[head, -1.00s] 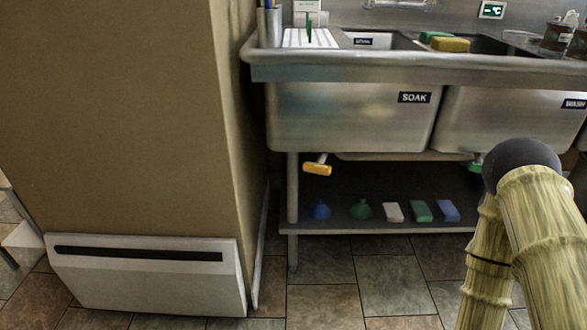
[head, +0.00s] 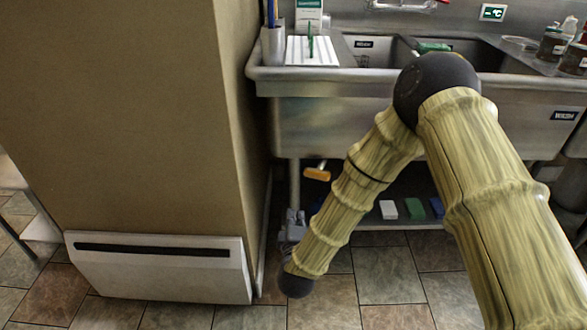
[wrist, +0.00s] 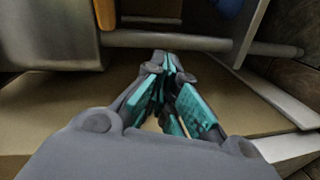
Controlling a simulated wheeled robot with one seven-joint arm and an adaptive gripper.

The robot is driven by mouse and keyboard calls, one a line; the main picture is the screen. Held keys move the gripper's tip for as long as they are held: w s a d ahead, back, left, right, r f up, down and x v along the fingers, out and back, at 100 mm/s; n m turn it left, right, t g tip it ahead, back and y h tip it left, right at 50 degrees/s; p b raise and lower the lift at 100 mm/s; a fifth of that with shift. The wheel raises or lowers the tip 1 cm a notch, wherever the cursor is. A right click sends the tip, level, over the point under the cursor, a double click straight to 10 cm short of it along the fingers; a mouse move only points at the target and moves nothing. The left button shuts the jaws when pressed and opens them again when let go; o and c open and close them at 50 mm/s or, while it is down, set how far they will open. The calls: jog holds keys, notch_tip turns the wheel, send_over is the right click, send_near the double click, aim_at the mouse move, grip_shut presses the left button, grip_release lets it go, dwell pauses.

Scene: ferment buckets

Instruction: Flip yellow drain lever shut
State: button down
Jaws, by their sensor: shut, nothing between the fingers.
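The yellow drain lever (head: 317,174) sticks out under the left sink basin in the head view, a little right of the sink's front left leg. It lies nearly level. In the wrist view, a yellow-orange piece, likely the lever (wrist: 229,8), is cut off at the top edge. My gripper (head: 294,218) is low and to the left of the lever, by the sink leg, and apart from it. In the wrist view my gripper (wrist: 166,62) has teal-padded fingers that meet at the tips and hold nothing.
The steel sink (head: 300,125) stands above, with a lower shelf holding white, green and blue blocks. A brown wall (head: 120,120) with a white vent panel (head: 160,268) stands close on the left. A sink leg (wrist: 165,41) crosses the wrist view. Tiled floor in front is clear.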

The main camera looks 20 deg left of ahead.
jog(key=a+r+n+t, duration=0.1)
jog(key=a+r+t, duration=0.1)
jog(key=a+r, duration=0.3)
notch_tip(320, 180, up, 2)
jog(key=shift+w+r+n+p, duration=0.2)
jog(key=shift+w+n+p, duration=0.1)
jog(key=shift+n+p, duration=0.15)
jog(key=w+d+b, duration=0.1)
jog(key=w+b, duration=0.2)
jog(key=w, duration=0.6)
jog(key=shift+w+d, duration=0.2)
jog(key=shift+d, duration=0.15)
dwell(0.3)
